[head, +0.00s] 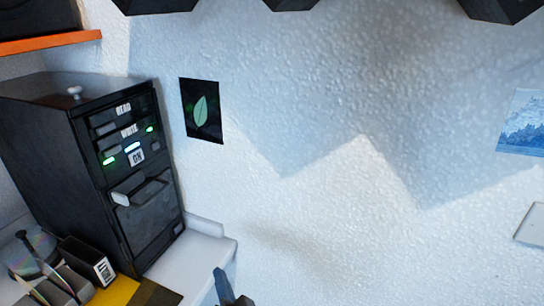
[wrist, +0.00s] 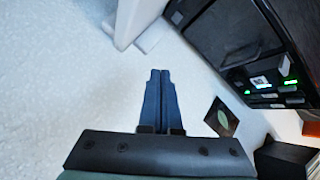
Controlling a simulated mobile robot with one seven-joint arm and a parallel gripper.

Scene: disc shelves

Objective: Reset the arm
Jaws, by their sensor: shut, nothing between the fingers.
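My gripper (wrist: 160,75) shows in the wrist view with its two blue-grey fingers side by side and touching, nothing between them. A white textured wall lies behind the fingertips. In the head view, only the tip of my gripper (head: 221,278) shows at the bottom edge, just right of the white counter's end; the rest of the arm is out of frame.
A black machine (head: 95,190) with READ, WRITE and ON labels and green lights stands on the white counter (head: 205,262) at left. A disc (head: 35,252) and holders lie before it. A leaf picture (head: 202,111) hangs on the wall. Open space lies right of the counter.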

